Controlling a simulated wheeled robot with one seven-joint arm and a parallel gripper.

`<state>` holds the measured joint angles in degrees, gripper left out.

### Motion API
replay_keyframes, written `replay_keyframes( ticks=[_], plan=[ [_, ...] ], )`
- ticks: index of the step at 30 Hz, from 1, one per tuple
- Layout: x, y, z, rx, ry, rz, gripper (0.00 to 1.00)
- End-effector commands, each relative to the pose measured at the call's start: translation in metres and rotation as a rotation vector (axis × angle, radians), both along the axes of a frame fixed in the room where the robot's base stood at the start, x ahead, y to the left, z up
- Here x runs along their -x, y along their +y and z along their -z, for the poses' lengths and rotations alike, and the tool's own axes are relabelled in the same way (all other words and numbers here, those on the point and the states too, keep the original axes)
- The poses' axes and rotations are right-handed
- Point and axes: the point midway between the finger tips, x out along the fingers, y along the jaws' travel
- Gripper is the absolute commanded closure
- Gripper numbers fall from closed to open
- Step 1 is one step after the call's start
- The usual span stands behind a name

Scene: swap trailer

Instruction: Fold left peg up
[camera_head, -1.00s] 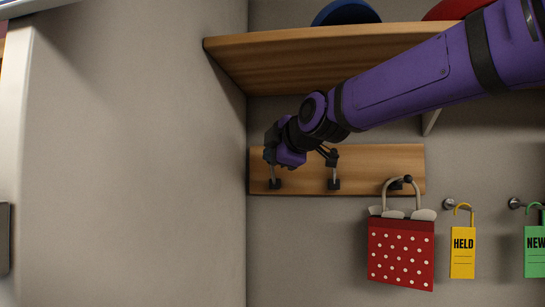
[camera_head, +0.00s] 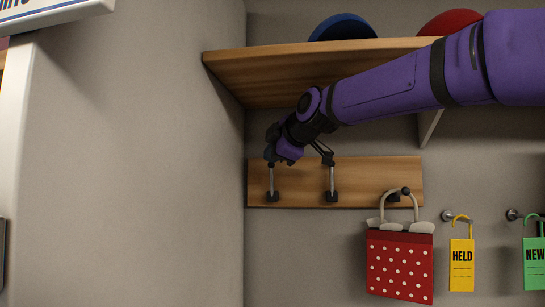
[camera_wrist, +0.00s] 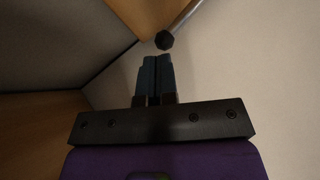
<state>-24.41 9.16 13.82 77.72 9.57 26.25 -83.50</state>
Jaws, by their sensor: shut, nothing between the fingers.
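The left peg (camera_head: 272,182) is a thin metal rod on a black base at the left end of the wooden peg board (camera_head: 300,180). It looks upright against the board. My gripper (camera_head: 270,155) is at its upper end, and hides its tip in the head view. In the wrist view my shut, empty fingers (camera_wrist: 156,62) point at a black peg knob (camera_wrist: 164,40) just beyond the fingertips. A metal rod (camera_wrist: 184,14) runs from the knob to the upper right. I cannot tell whether fingers and knob touch.
A middle peg (camera_head: 332,180) also stands up. A red dotted bag (camera_head: 400,265) hangs from the right peg. Yellow (camera_head: 461,262) and green (camera_head: 535,262) tags hang farther right. A wooden shelf (camera_head: 290,70) is above my gripper, and a wall (camera_head: 150,150) is at left.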

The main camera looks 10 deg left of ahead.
Motion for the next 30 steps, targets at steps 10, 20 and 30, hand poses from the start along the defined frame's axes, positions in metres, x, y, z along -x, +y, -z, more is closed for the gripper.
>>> replay_keyframes(
  ticks=[10, 20, 30],
  plan=[
    [0.0, 0.0, -0.008, 0.0, -0.001, 0.001, 1.0],
    [0.0, 0.0, -0.016, -0.001, 0.0, 0.002, 1.0],
    [0.006, -0.007, -0.02, 0.0, -0.002, 0.002, 1.0]
  ],
)
